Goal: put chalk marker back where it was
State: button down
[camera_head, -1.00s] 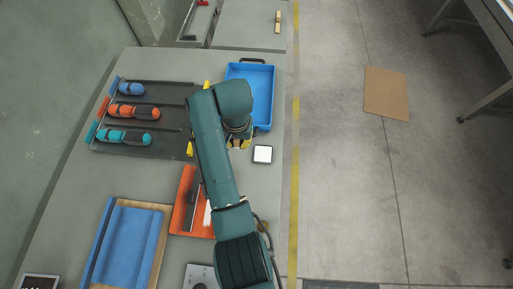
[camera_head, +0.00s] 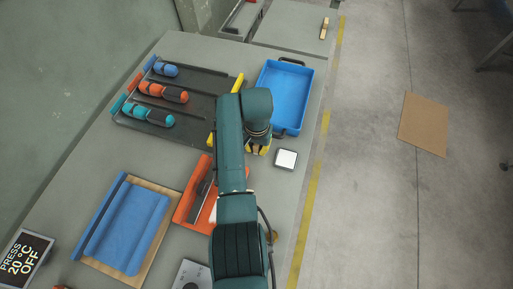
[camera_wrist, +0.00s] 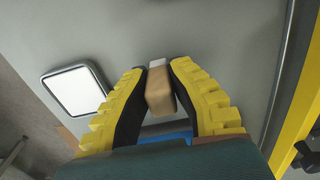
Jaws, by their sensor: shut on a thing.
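My gripper (camera_head: 258,149) has yellow ribbed fingers and points down over the table, left of a white-topped square block. In the wrist view my gripper (camera_wrist: 158,68) is shut on a tan, box-shaped piece with a pale tip, which looks like the chalk marker (camera_wrist: 160,93). The marker's tip points toward the grey table surface; I cannot tell whether it touches. In the head view the wrist mostly hides the marker.
The white-topped block (camera_head: 286,159) is close beside my gripper, also in the wrist view (camera_wrist: 76,90). A blue tray (camera_head: 291,67) lies behind. A dark rack (camera_head: 200,104) with several coloured tools is left. An orange tray (camera_head: 184,208) lies in front, partly under my arm.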

jog(key=shift+w, duration=0.1)
jog(key=c, duration=1.1)
grip_release()
